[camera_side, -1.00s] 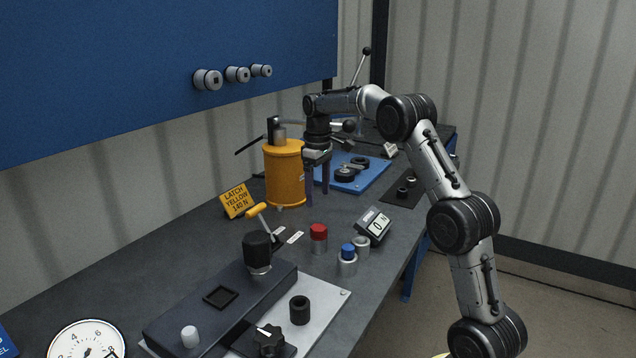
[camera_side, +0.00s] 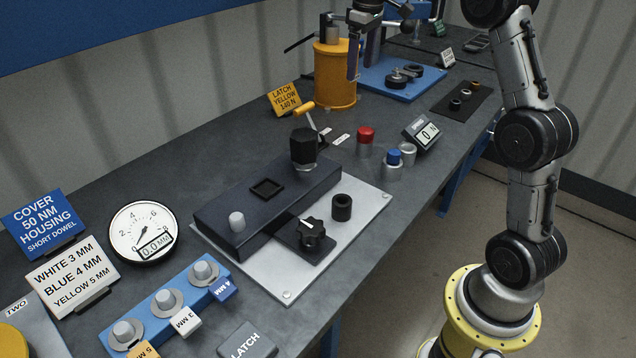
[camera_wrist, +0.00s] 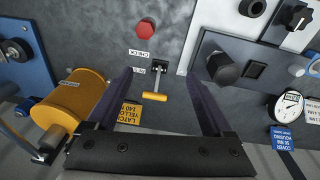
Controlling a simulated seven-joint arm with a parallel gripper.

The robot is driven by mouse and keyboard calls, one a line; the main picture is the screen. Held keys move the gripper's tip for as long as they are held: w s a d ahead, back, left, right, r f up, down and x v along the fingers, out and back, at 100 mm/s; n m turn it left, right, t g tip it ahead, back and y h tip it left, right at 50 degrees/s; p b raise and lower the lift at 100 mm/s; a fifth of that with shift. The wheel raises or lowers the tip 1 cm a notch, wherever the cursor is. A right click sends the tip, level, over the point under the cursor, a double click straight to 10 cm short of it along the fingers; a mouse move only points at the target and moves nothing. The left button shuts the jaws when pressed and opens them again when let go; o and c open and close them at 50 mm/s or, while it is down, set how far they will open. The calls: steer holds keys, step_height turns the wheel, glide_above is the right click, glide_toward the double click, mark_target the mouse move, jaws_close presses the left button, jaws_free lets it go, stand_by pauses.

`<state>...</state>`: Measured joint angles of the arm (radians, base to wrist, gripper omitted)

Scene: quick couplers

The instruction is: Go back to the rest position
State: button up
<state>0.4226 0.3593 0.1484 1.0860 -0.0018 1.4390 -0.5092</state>
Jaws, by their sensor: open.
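My gripper (camera_side: 363,70) is open and empty, in the upper part of the side view, with its fingers pointing down. In that view its fingers overlap the right side of the orange cylinder (camera_side: 333,90); I cannot tell the exact gap. In the wrist view the two dark fingers (camera_wrist: 161,75) are wide apart, with nothing gripped between them. The upper part of my arm is cut off by the side view's top edge.
A base plate (camera_side: 372,215) carries a dark block (camera_side: 222,212), a black knob (camera_side: 311,233) and a black cap (camera_side: 303,147). Red (camera_side: 365,135) and blue (camera_side: 393,157) capped parts stand near a digital readout (camera_side: 421,132). A dial gauge (camera_side: 141,231) stands at left.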

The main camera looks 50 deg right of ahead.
steer(key=s+a+r+n+t, duration=0.15)
steer(key=s+a+r, duration=0.25)
steer(key=s+a, duration=0.4)
steer(key=s+a+r+t, duration=0.2)
steer(key=s+a+r, duration=0.1)
steer(key=s+a, duration=0.6)
steer(key=s+a+f+m+t, duration=0.1)
steer(key=s+a+f+m, duration=0.1)
steer(key=s+f, duration=0.9)
steer(key=shift+s+a+f+y, duration=0.3)
steer(key=shift+s+a+f, duration=0.05)
steer(key=shift+a+f, duration=0.3)
steer(key=shift+r+m, duration=0.1)
steer(key=shift+m, duration=0.15)
